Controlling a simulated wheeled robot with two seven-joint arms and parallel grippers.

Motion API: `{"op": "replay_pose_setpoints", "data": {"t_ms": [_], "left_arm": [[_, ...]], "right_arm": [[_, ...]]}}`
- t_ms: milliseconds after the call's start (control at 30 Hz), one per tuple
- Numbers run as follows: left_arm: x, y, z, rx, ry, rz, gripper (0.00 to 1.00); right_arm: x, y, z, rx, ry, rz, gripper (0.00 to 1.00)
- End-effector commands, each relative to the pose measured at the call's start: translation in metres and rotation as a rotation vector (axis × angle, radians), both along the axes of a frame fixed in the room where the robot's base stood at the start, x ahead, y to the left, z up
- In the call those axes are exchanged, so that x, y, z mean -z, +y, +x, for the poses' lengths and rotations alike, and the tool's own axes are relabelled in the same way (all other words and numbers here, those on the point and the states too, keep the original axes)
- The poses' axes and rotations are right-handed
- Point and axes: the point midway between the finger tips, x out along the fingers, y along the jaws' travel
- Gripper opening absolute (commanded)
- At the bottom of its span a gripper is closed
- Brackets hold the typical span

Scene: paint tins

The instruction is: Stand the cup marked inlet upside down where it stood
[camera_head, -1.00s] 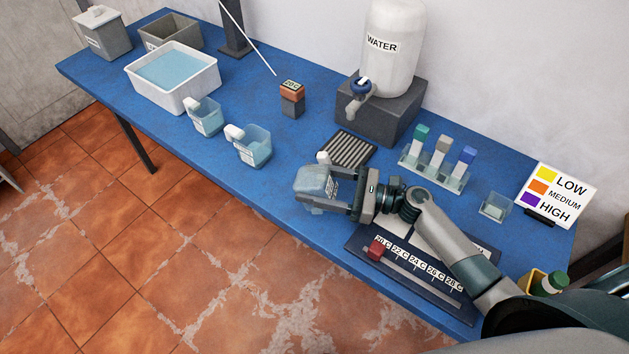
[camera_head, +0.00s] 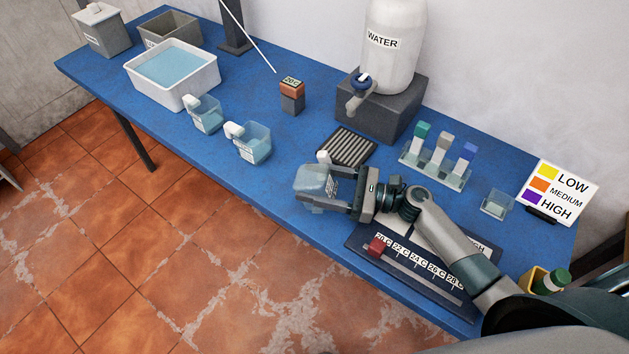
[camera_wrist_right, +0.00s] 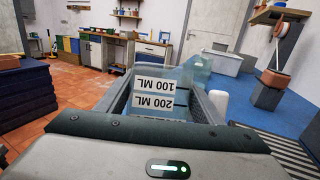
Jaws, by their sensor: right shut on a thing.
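My right gripper (camera_head: 318,189) is shut on a clear bluish cup (camera_head: 316,180) near the table's front edge. The cup is upside down, its closed end up; in the right wrist view its 100 ML and 200 ML labels (camera_wrist_right: 154,93) read inverted between the fingers. A white handle (camera_head: 323,157) shows on its far side. I cannot read an inlet mark on it, nor tell whether its rim touches the table. Two similar cups, one on the left (camera_head: 206,115) and one nearer (camera_head: 251,144), stand on the table to the left, open ends up. My left gripper is out of view.
The blue table (camera_head: 290,145) has a white water tub (camera_head: 173,92) at left and a dark ribbed mat (camera_head: 348,148) just behind the held cup. A temperature slider board (camera_head: 410,270) lies under my right arm. A rack of coloured blocks (camera_head: 435,168) stands behind it.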

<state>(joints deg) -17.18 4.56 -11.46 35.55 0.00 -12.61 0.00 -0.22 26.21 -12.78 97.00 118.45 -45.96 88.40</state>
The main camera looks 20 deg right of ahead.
Motion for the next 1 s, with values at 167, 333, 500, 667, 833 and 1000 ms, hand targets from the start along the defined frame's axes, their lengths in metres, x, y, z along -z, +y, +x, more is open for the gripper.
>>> {"op": "replay_pose_setpoints", "data": {"t_ms": [167, 333, 500, 667, 833, 1000], "left_arm": [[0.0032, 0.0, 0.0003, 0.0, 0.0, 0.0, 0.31], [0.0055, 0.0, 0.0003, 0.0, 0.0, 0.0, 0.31], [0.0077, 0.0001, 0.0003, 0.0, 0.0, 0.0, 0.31], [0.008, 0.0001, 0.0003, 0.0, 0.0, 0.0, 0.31], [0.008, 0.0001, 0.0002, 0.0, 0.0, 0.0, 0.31], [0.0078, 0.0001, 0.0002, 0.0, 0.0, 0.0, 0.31]], "right_arm": [[0.0034, 0.0, 0.0001, 0.0, 0.0, 0.001, 0.21], [0.0062, 0.0, 0.0001, 0.0, 0.0, 0.001, 0.21], [0.009, 0.0, 0.0001, 0.0, 0.0, 0.001, 0.21], [0.0096, 0.0, 0.0001, 0.0, 0.0, 0.001, 0.75], [0.0098, 0.0, 0.0001, 0.0, 0.0, 0.0, 0.83], [0.0099, 0.0, -0.0001, 0.0, 0.0, 0.0, 0.83]]}}
